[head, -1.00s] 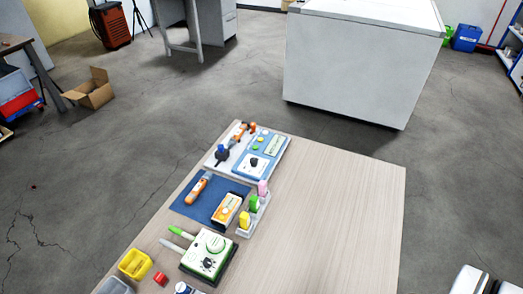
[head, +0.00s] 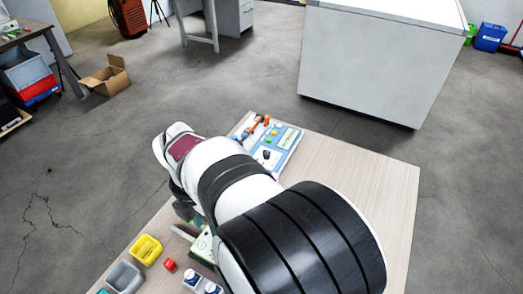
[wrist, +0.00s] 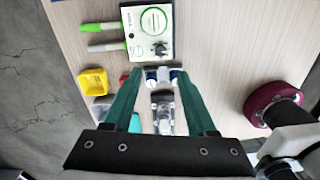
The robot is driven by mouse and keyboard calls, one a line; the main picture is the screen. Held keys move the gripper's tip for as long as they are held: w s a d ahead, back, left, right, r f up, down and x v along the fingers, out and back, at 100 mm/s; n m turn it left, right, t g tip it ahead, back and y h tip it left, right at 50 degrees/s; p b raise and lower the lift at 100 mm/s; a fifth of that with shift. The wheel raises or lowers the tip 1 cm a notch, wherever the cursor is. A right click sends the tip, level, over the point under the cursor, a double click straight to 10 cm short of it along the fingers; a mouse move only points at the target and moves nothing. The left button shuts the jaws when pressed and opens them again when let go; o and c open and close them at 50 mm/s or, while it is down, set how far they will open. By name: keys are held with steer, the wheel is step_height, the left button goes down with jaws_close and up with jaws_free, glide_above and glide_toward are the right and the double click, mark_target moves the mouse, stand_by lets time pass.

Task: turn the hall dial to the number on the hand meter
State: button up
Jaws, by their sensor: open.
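My gripper (wrist: 158,76) is open and empty in the wrist view, its two teal fingers apart above small blue-and-white bottles (wrist: 163,102). A white device with green trim (wrist: 137,42) lies beyond the fingertips; it has a black knob (wrist: 160,49), a round disc and two probes beside it. In the head view my arm hides most of this device (head: 203,246). A blue-and-white panel (head: 287,139) with a dark knob (head: 266,154) and coloured buttons is at the table's far end. I cannot read which is the hall dial. No hand meter or its number shows clearly now.
A yellow bin (head: 146,250), grey bin (head: 124,277) and red block (head: 169,265) stand at the table's left edge. Bottles (head: 192,277) stand near the front. The table's right side (head: 375,190) is clear.

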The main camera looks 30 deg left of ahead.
step_height(320, 180, down, 11)
steer(key=shift+d, duration=0.15)
steer(key=shift+c, duration=0.4)
jaws_close()
